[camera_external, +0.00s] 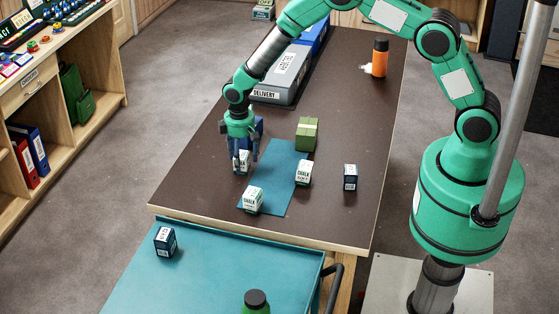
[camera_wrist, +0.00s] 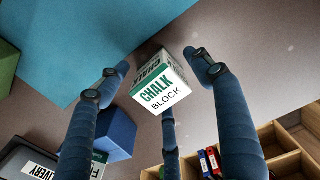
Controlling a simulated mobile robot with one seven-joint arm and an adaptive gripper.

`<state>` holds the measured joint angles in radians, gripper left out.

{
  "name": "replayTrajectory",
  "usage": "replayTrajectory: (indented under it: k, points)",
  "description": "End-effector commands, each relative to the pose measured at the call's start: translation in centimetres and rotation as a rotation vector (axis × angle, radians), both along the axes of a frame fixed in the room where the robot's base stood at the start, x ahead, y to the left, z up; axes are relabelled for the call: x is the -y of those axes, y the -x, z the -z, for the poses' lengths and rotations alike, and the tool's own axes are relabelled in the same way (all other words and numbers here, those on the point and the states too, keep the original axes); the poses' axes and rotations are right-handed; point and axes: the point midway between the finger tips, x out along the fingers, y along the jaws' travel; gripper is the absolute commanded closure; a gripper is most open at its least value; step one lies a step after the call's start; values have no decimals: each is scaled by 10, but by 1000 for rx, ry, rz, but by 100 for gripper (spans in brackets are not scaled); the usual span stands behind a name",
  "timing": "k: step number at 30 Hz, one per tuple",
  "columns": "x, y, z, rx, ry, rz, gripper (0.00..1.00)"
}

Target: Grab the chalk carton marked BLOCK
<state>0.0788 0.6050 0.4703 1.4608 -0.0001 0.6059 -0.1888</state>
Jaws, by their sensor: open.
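The white and green carton marked CHALK BLOCK (camera_wrist: 160,88) sits between the spread blue fingers of my gripper (camera_wrist: 165,75) in the wrist view. Its lettered face is turned toward the camera, and I see no finger clearly closed on it. In the external view my gripper (camera_external: 245,160) points down over the dark table at the left edge of the blue mat. The carton (camera_external: 243,163) shows there partly hidden behind the fingers. My gripper is open.
Two similar chalk cartons stand on the blue mat (camera_external: 278,165), one in front (camera_external: 254,199) and one right (camera_external: 303,173). A dark box (camera_external: 350,177), a green box (camera_external: 307,134), a grey delivery bin (camera_external: 274,90) and an orange bottle (camera_external: 379,60) stand around.

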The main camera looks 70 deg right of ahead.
Motion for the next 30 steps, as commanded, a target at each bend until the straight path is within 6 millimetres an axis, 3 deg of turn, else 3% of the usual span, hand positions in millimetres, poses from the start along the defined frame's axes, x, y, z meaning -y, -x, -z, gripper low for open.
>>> replayTrajectory:
  k: [11,30]
  points:
    - [1,0,-31,2,0,0,34]
    - [2,0,-120,1,0,0,34]
